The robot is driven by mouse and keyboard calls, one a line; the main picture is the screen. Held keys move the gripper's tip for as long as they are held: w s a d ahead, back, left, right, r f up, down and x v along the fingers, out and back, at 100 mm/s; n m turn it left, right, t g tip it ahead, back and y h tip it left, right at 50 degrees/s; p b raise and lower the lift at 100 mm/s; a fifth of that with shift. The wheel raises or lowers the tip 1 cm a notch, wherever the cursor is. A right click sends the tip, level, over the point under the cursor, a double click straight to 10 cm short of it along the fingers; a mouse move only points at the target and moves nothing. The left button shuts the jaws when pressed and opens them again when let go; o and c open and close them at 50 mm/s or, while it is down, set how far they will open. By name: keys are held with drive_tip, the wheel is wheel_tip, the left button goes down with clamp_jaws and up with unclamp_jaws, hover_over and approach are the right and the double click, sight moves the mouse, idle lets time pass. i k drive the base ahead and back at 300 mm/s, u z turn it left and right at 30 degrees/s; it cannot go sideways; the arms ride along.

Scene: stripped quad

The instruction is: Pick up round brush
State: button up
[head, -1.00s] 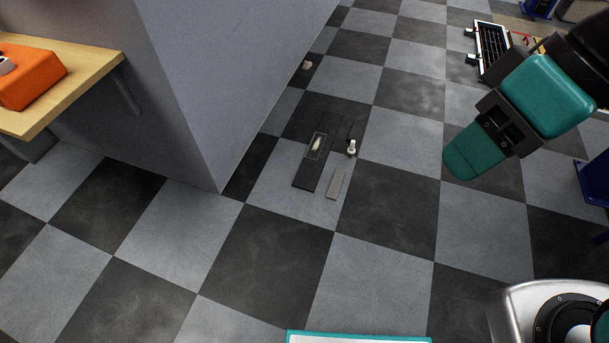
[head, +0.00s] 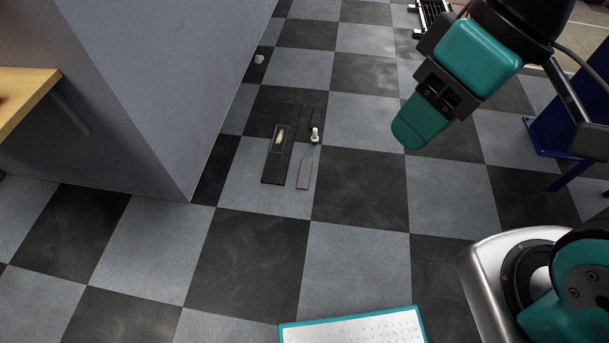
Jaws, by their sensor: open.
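Several small items lie together on the checkered floor by the wall corner. A small upright piece with a white top (head: 315,135) stands at their right side; it may be the round brush, but it is too small to be sure. A dark flat strip (head: 273,172) lies left of it, with a pale pointed item (head: 280,137) in a framed patch on it. A grey flat bar (head: 305,174) lies in front. My gripper (head: 408,132) is open and empty, in the air to the right of these items and apart from them.
A grey wall block (head: 170,80) stands close left of the items. A wooden shelf (head: 22,92) sticks out at the left. A small pale lump (head: 259,59) lies farther back by the wall. A blue stand (head: 562,120) is at the right. The floor in front is clear.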

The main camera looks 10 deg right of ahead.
sight(315, 138)
drive_tip(key=k, duration=0.55)
drive_tip(key=z, duration=0.6)
drive_tip(key=i, duration=1.25)
drive_tip(key=u, duration=0.8)
drive_tip(key=i, duration=0.85)
drive_tip(key=u, duration=0.85)
